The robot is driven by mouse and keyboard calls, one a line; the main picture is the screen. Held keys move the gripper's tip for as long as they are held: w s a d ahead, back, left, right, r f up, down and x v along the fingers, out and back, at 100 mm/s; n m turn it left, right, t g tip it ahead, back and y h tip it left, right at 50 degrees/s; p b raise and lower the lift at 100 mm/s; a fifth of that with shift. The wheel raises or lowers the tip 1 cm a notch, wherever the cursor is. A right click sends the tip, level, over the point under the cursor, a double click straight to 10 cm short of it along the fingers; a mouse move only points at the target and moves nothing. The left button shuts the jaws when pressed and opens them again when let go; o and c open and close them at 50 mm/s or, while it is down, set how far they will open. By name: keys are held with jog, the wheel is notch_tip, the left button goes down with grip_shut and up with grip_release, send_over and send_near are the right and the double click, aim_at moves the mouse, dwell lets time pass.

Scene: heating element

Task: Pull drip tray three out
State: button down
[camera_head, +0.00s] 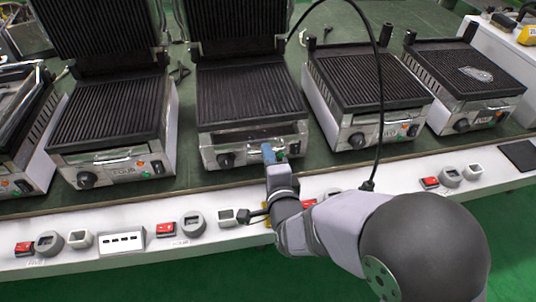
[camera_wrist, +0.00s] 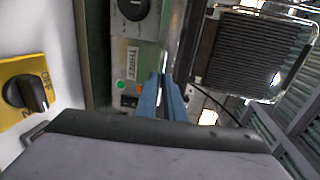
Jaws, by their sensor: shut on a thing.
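Drip tray three (camera_head: 240,138) is a shiny metal tray with a dark inside, at the front of the middle grill (camera_head: 247,95), just under its ribbed plate. Its metal edge also shows in the wrist view (camera_wrist: 174,45). My gripper (camera_head: 268,152) has blue fingers and is at the right part of this grill's front, shut on the tray's front edge. In the wrist view my blue fingers (camera_wrist: 163,92) are close together beside the panel label THREE (camera_wrist: 132,64). The exact contact is hidden by the fingers. I cannot tell how far the tray sticks out.
Grill four (camera_head: 112,120) stands left of it, another grill (camera_head: 370,88) to the right, and one more (camera_head: 468,80) at far right. Red switches (camera_head: 165,230) and sockets line the white front ledge (camera_head: 330,180). A black cable (camera_head: 380,110) hangs near my arm.

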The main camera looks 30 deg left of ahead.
dwell(0.8)
jog(key=shift+b+v, duration=0.45)
jog(key=shift+v, duration=0.4)
jog(key=shift+f, duration=0.2)
jog(key=c, duration=1.9)
grip_release()
jog(key=shift+o, duration=0.2)
